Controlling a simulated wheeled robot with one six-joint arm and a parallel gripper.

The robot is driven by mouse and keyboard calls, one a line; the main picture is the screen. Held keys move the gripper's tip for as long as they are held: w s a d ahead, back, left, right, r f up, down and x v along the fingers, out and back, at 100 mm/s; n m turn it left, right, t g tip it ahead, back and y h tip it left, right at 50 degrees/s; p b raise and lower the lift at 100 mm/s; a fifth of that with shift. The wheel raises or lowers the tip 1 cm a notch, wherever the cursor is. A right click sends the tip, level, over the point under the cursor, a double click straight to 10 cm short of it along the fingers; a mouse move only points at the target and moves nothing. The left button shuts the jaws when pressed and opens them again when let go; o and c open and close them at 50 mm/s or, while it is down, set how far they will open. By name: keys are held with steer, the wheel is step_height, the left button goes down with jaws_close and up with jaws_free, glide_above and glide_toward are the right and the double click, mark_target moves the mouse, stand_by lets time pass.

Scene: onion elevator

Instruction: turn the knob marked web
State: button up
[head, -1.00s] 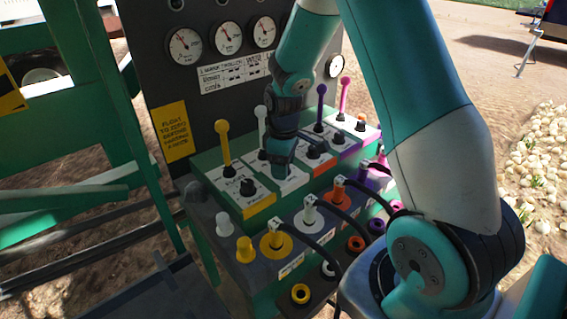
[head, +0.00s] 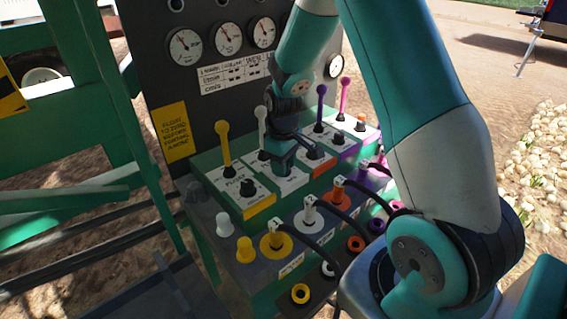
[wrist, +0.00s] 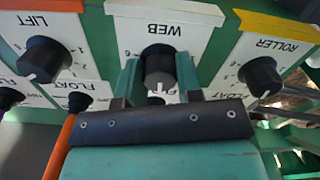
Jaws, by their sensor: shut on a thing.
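The web knob (wrist: 158,64) is black and round, on a white plate marked WEB (wrist: 165,30), upside down in the wrist view. A pale mark on the knob faces down in that picture. The two green fingers of my gripper (wrist: 160,78) stand on either side of the knob, shut on it. In the head view my gripper (head: 287,160) is over the white-marked panel (head: 289,184), between the yellow and orange ones, and hides the knob there.
The lift knob (wrist: 43,60) and the roller knob (wrist: 261,76) flank it closely. Tall levers, one yellow (head: 223,145) and one white (head: 262,125), rise behind the panels. Plugs and cables (head: 312,213) crowd the lower shelf. A gauge board (head: 215,90) stands behind.

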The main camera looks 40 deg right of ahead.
steer(key=m, duration=0.6)
steer(key=shift+m+p, duration=0.3)
steer(key=m, duration=0.6)
stand_by(0.4)
steer(key=o, duration=0.9)
steer(key=shift+o, duration=0.2)
step_height(320, 180, up, 18)
steer(key=shift+f+b, duration=0.25)
steer(key=shift+b, duration=0.2)
